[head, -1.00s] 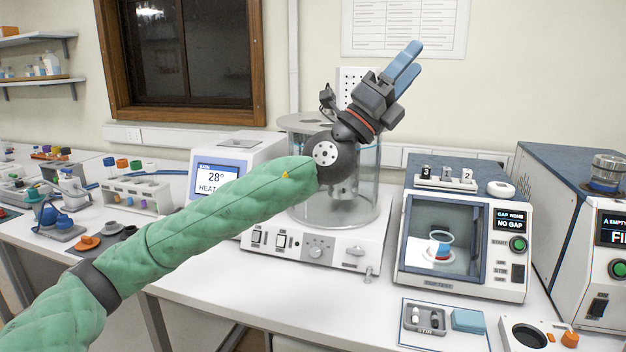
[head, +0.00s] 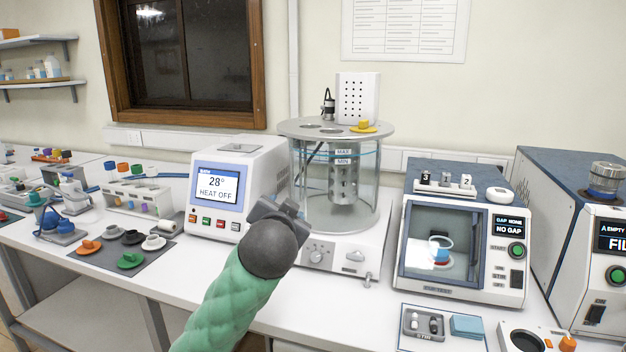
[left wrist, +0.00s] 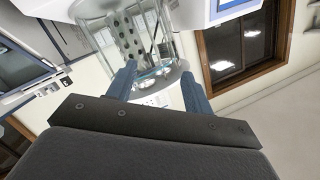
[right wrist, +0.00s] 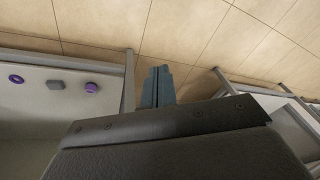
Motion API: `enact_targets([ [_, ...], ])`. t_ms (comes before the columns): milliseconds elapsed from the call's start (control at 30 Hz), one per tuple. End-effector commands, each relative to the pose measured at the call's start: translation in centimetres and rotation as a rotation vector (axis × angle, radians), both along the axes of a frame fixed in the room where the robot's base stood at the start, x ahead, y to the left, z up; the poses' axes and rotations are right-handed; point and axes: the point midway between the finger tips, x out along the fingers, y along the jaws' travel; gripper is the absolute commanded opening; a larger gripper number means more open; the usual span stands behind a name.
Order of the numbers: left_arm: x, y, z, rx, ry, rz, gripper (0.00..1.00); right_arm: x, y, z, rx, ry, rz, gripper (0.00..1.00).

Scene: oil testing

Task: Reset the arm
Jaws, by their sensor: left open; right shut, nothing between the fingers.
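My left arm in its green sleeve comes up from the bottom of the head view. Its dark wrist joint hides most of the left gripper (head: 283,208), which is in front of the glass bath. In the left wrist view the left gripper (left wrist: 157,82) is open, its two blue fingers apart with nothing between them. The glass bath (left wrist: 135,40) shows beyond them, tilted. The right gripper (right wrist: 157,84) shows only in the right wrist view, over the tiled floor, its fingers together and empty. It is outside the head view.
The glass bath (head: 340,195) stands behind the left gripper, beside the heater unit (head: 217,190) reading 28° HEAT OFF. The tester (head: 465,235) reads NO GAP. Coloured caps lie on a dark mat (head: 105,262). A rack (head: 138,200) stands behind them. The front bench strip is mostly clear.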

Motion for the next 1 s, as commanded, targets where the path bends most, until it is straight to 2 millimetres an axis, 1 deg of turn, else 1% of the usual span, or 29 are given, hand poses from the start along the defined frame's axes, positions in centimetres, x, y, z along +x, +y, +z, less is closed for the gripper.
enact_targets([
  [33, -0.5, 0.4, -2.0, -0.022, 0.056, -0.005, 0.52, 0.0, -0.1, 0.2, -0.002, 0.000, -0.001, 0.00],
  [100, -1.3, 0.9, -4.5, -0.049, 0.129, -0.012, 0.52, 0.0, -0.2, 0.4, -0.004, 0.001, -0.004, 0.00],
  [300, -4.0, 2.0, -11.0, -0.125, 0.304, -0.031, 0.52, 0.1, -0.6, 1.0, -0.008, -0.001, -0.010, 0.00],
  [600, -8.5, 3.6, -19.5, -0.234, 0.493, -0.041, 0.52, 0.2, -1.0, 1.8, -0.012, -0.007, -0.019, 0.00],
  [667, -9.5, 4.0, -21.2, -0.253, 0.527, -0.036, 0.52, 0.3, -1.0, 1.9, -0.013, -0.008, -0.020, 0.00],
  [867, -13.2, 5.5, -26.5, -0.304, 0.637, 0.002, 0.52, 0.3, -1.2, 2.4, -0.014, -0.011, -0.024, 0.00],
  [1000, -16.1, 6.6, -30.3, -0.333, 0.714, 0.039, 0.52, 0.4, -1.4, 2.7, -0.015, -0.011, -0.027, 0.00],
])
